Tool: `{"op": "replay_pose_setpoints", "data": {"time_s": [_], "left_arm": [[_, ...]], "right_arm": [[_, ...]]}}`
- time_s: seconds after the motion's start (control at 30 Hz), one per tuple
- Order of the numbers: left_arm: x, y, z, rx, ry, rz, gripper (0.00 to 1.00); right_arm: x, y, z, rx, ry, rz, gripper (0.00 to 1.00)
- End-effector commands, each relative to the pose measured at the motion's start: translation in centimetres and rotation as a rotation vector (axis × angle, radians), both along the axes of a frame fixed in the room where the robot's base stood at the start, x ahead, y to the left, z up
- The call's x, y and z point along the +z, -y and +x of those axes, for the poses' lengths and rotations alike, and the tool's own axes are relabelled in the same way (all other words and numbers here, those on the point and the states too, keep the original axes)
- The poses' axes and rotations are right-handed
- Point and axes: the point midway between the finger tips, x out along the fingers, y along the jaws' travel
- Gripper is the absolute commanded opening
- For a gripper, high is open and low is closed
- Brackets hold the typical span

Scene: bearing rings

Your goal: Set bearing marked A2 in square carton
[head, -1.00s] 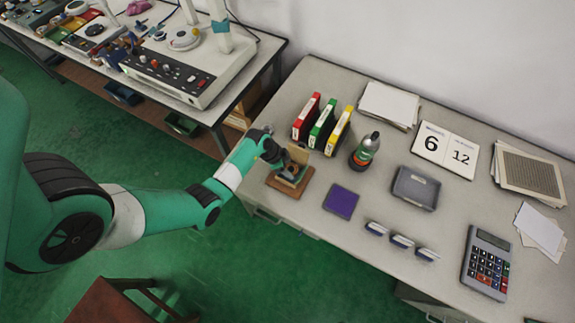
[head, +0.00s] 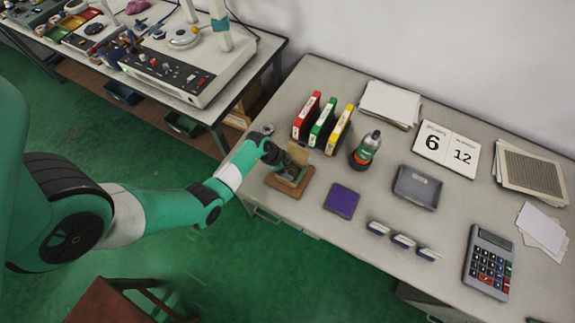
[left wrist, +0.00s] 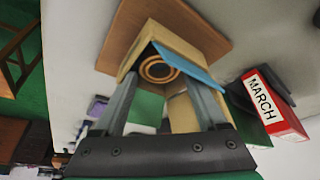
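My left gripper (left wrist: 160,75) is over a small tan carton (left wrist: 185,47) on a brown wooden board (left wrist: 205,28). In the head view the same board (head: 300,192) lies at the desk's front left, with my left gripper (head: 289,172) over it. A brown bearing ring (left wrist: 160,59) shows between my fingertips, at the carton's mouth. The fingers stand apart with the ring close to both tips; I cannot tell whether they press on it. No marking on the ring is legible. A blue strip (left wrist: 190,66) runs along the carton's edge. My right gripper is not in view.
Red, green and yellow binders (head: 325,124) stand just behind the board. A green-and-orange bottle-shaped object (head: 365,150) stands to their right. A purple square (head: 341,200), a grey tray (head: 417,188) and a calculator (head: 488,262) lie further right.

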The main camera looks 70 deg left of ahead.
Motion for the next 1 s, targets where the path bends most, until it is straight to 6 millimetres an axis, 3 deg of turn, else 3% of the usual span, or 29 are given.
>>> {"op": "replay_pose_setpoints", "data": {"time_s": [0.27,0.7,0.83,1.0], "left_arm": [[0.6,0.0,0.0,0.0,0.0,0.001,0.79],[10.2,-0.6,-3.5,0.003,0.001,0.001,0.79],[11.8,-0.8,-4.2,0.0,0.0,0.001,0.79],[12.3,-0.8,-4.5,0.0,-0.001,0.0,0.79]], "right_arm": [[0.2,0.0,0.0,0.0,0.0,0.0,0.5],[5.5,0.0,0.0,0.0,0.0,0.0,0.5],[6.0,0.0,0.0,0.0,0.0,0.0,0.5],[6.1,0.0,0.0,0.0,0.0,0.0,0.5]]}}
